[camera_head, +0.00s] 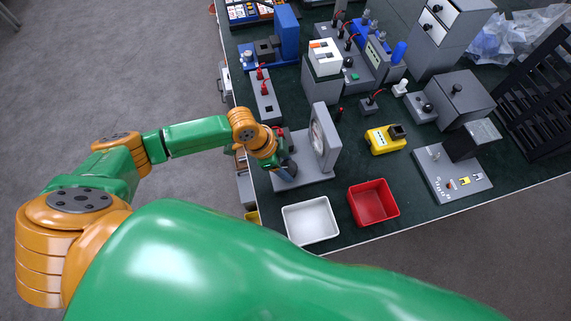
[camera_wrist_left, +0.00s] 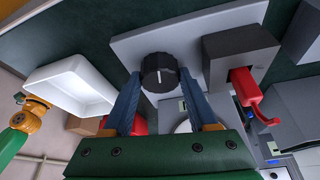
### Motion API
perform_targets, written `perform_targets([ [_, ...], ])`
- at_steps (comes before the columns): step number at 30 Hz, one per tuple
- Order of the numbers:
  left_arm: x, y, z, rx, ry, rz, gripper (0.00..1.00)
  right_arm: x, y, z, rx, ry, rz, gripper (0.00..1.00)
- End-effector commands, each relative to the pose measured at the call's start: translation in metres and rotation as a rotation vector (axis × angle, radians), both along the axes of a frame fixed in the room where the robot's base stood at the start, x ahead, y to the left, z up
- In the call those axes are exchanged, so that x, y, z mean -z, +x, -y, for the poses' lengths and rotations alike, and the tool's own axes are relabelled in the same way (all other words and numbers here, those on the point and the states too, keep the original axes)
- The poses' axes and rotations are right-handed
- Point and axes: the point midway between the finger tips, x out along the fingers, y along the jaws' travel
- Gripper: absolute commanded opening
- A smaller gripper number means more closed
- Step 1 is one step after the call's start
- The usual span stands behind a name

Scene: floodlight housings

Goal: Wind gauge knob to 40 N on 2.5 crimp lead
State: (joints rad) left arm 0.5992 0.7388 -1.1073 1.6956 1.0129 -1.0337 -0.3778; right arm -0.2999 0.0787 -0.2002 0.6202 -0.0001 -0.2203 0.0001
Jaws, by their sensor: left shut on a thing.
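The pull gauge (camera_head: 325,138) is a grey upright panel with a round dial on a grey base plate (camera_head: 310,174); its reading is too small and oblique to read. The black knob (camera_wrist_left: 159,72) with a white pointer line sits on the grey plate in the left wrist view. My left gripper (camera_wrist_left: 160,78) has one blue finger on each side of the knob and is shut on it. In the head view my left gripper (camera_head: 286,166) largely hides the knob. A red crimp lead end (camera_wrist_left: 252,97) shows by a dark grey block (camera_wrist_left: 240,52). My right gripper is out of view.
A white tray (camera_head: 310,238) and a red bin (camera_head: 373,201) stand near the table's front edge. A yellow device (camera_head: 385,139) lies right of the gauge. A grey stand with red leads (camera_head: 264,98) is behind my gripper. Bare green mat shows right of the red bin.

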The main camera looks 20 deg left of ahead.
Motion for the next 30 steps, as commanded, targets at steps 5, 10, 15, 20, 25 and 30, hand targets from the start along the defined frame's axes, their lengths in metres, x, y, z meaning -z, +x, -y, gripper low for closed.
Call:
perform_targets([
  [5,0.002,0.002,0.000,0.160,-0.002,0.000,0.03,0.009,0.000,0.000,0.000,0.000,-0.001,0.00],
  [10,0.003,0.002,0.001,0.322,-0.003,0.000,0.03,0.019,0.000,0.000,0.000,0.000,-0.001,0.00],
  [15,0.004,0.003,0.001,0.477,-0.003,0.001,0.03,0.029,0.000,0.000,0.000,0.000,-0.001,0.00],
  [20,0.003,0.004,0.001,0.604,-0.003,0.001,0.03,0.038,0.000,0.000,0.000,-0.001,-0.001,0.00],
  [25,0.003,0.004,0.001,0.713,-0.002,0.002,0.03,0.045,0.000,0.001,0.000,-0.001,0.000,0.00],
  [30,0.002,0.004,0.001,0.787,-0.002,-0.001,0.03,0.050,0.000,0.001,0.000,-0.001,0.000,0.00],
])
